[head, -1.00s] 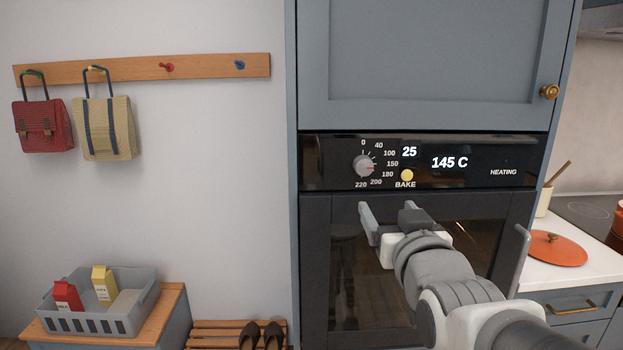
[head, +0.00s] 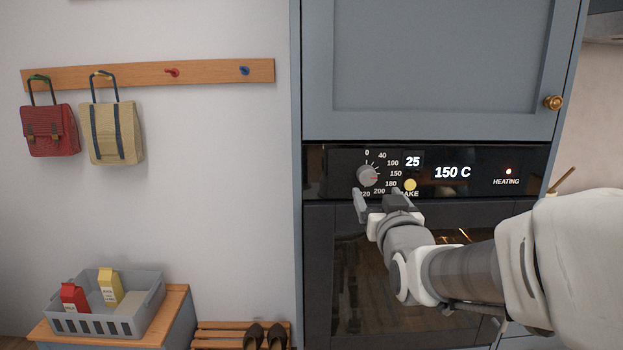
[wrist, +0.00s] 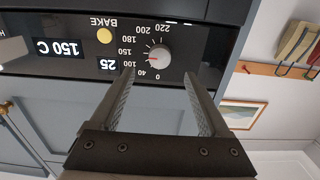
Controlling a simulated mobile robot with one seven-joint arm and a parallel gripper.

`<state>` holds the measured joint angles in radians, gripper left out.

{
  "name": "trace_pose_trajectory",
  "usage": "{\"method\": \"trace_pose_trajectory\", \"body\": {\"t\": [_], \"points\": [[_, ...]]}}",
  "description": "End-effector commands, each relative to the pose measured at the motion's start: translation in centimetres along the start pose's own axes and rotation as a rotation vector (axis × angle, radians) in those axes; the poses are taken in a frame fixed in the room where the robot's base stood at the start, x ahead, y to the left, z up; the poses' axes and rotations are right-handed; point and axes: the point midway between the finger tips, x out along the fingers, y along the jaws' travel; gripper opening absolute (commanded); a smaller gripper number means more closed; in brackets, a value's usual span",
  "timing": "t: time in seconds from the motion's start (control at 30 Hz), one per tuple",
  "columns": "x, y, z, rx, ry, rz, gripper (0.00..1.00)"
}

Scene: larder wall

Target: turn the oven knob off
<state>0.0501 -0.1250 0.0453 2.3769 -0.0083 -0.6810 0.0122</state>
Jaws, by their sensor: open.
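The oven knob (head: 368,176) is a round grey dial on the black control panel (head: 470,157), with numbers from 0 to 220 around it. Its red mark points to about 150. The knob also shows in the wrist view (wrist: 158,58), where the picture is upside down. My gripper (head: 377,192) is open and empty, just below and in front of the knob in the head view. In the wrist view the two fingers (wrist: 162,80) point toward the panel with the knob beyond and between their tips. I see no contact with the knob.
The display reads 25 and 150 C, with a red HEATING light (head: 508,171). A yellow BAKE button (head: 410,185) sits right of the knob. The oven door (head: 340,250) is below, a blue-grey cupboard (head: 430,60) above. The wall left of the oven is clear beside the panel.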

Motion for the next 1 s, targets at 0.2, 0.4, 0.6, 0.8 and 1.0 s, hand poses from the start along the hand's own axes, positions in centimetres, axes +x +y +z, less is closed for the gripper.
{"method": "trace_pose_trajectory", "body": {"t": [0.2, 0.4, 0.6, 0.8, 1.0], "points": [[3.6, 0.0, 0.0, 0.0, -0.001, 0.0, 0.8], [6.2, 0.0, 0.0, 0.0, -0.001, 0.0, 0.8], [7.6, 0.0, 0.0, -0.001, 0.0, 0.0, 0.8], [7.9, 0.0, 0.0, 0.0, 0.0, 0.0, 0.8], [7.8, 0.0, 0.0, 0.0, 0.0, 0.0, 0.69]]}}
